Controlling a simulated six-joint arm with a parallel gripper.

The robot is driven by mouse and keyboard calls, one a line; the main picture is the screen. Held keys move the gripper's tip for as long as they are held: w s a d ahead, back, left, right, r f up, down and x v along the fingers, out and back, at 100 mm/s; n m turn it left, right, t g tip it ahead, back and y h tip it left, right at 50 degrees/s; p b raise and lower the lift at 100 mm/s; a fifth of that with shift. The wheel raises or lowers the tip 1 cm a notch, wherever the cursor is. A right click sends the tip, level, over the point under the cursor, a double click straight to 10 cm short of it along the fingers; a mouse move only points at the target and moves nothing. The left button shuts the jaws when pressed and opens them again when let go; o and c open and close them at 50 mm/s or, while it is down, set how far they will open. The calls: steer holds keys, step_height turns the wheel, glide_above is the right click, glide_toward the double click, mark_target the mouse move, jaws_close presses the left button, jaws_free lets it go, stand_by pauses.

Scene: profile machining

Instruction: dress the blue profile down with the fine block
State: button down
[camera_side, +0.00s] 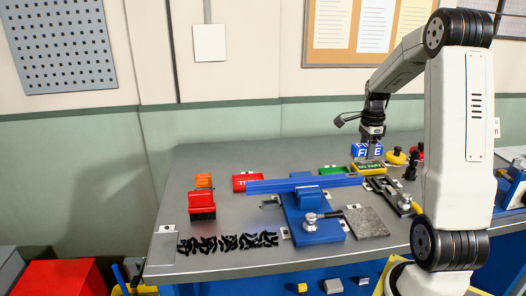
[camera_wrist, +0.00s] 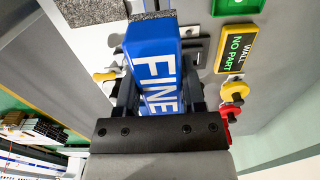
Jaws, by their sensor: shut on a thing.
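The blue profile (camera_side: 270,186) is a long bar lying level across the blue vise (camera_side: 318,232) in the side view, with its left end overhanging. I cannot make it out in the wrist view. The fine block (camera_side: 360,149) is blue with white FINE lettering. My gripper (camera_side: 371,141) is shut on it, behind and right of the vise, near the profile's right end. In the wrist view the fine block (camera_wrist: 152,50) sits between the fingers of my gripper (camera_wrist: 160,92). Whether the block touches anything below is hidden.
A yellow-edged NO PART sign (camera_side: 369,168) stands just below the block in the side view. A red brush (camera_side: 202,206), black chips (camera_side: 228,243), a red tray (camera_side: 241,183), a green tray (camera_side: 332,170) and a grey speckled plate (camera_side: 367,222) surround the vise.

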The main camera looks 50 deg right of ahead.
mark_target(345, 176)
steer(key=shift+r, duration=1)
steer(key=shift+f, duration=0.2)
steer(key=shift+f, duration=2.7)
steer(key=shift+w+a+f, duration=0.25)
steer(key=shift+f, duration=0.4)
steer(key=shift+w+a+f, duration=0.2)
steer(key=shift+f, duration=0.4)
steer(key=shift+w+a, duration=1.6)
steer(key=shift+s+d, duration=1.95)
steer(key=shift+s+d+r, duration=0.1)
steer(key=shift+r, duration=4)
steer(key=shift+f, duration=0.15)
